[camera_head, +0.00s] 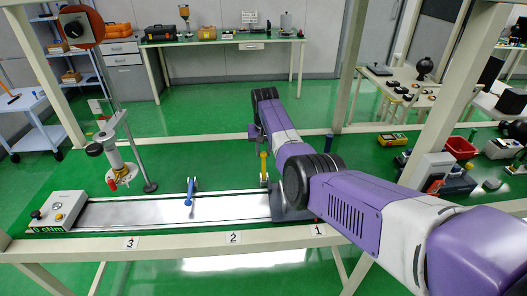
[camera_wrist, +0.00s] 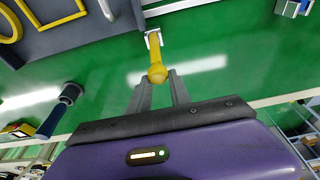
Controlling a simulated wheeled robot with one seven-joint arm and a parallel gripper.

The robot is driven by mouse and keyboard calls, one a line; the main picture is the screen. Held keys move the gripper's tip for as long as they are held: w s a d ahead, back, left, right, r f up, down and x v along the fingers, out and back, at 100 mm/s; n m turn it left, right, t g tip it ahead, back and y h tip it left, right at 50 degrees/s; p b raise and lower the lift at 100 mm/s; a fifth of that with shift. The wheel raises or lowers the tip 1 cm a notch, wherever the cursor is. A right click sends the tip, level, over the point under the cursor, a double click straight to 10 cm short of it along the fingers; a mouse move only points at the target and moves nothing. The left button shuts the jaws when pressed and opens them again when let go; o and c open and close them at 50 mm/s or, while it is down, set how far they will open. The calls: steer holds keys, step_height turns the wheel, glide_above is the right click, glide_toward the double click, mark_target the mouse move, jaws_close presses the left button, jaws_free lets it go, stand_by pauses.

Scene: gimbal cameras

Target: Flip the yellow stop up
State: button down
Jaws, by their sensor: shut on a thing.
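The yellow stop (camera_head: 264,168) stands at the right part of the metal rail, by label 1, and looks roughly upright. In the wrist view the yellow stop (camera_wrist: 156,52) shows as a rod with a round knob at its near end. My gripper (camera_wrist: 157,80) has its two dark fingers on either side of that knob, shut on it. In the head view my gripper (camera_head: 257,138) is small and dark at the top of the stop, partly hidden by my arm.
A blue stop (camera_head: 190,190) stands upright on the rail (camera_head: 130,213) to the left. A control box (camera_head: 58,209) sits at the rail's left end. A gauge device on a post (camera_head: 118,165) stands behind it.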

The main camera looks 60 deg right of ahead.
steer(key=shift+w+d+r, duration=0.1)
steer(key=shift+d+r, duration=0.05)
steer(key=c, duration=1.2)
jaws_free()
steer(key=shift+v, duration=3.85)
